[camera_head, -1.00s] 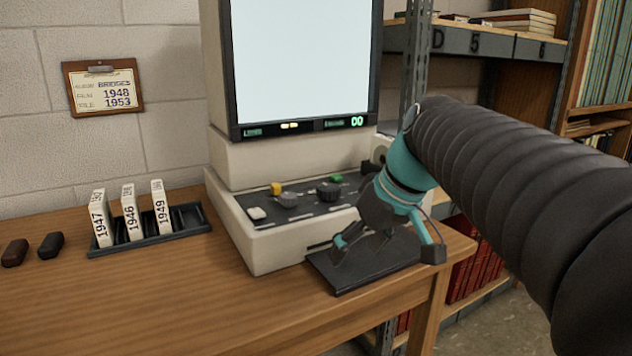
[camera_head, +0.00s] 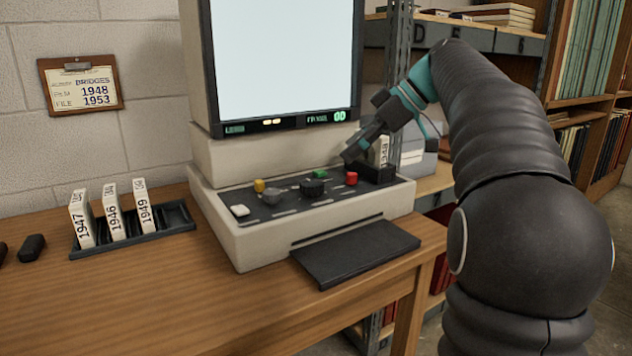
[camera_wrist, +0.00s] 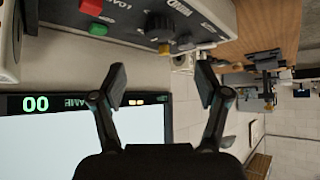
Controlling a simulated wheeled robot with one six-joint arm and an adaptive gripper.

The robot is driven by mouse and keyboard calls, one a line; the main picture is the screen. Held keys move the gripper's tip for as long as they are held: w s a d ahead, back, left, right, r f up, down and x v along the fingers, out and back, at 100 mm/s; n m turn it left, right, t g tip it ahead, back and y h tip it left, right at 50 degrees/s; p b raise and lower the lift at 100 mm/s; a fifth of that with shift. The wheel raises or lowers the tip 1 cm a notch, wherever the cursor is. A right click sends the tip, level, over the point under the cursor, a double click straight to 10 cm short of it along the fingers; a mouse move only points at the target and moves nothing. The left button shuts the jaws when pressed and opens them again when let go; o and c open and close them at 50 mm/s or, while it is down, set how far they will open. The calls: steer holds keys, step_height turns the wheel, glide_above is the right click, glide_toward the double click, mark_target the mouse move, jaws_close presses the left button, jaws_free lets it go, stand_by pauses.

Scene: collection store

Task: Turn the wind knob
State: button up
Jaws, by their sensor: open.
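The reader's sloping control panel (camera_head: 283,205) carries a grey knob (camera_head: 273,197) and a larger black knob (camera_head: 312,188). In the wrist view the black knob (camera_wrist: 159,20) and the grey knob (camera_wrist: 186,42) lie beyond my fingers at the top. My gripper (camera_head: 354,149) is above the panel's back right part, in front of the screen's lower right corner. In the wrist view my gripper (camera_wrist: 162,79) is open and empty, apart from both knobs.
White (camera_head: 240,210), yellow (camera_head: 259,185), green (camera_head: 319,174) and red (camera_head: 351,178) buttons surround the knobs. A box marked 1948 (camera_head: 384,151) stands in a dark holder at right. The lit screen (camera_head: 285,55) rises behind. A black plate (camera_head: 355,252) projects in front; bare table (camera_head: 150,290) lies left.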

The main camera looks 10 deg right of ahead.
mark_target(314, 182)
steer(key=b+x, duration=0.1)
steer(key=x, duration=0.9)
steer(key=shift+w+a+f, duration=0.15)
steer(key=shift+a+f, duration=0.1)
steer(key=c, duration=1.2)
steer(key=shift+o, duration=0.2)
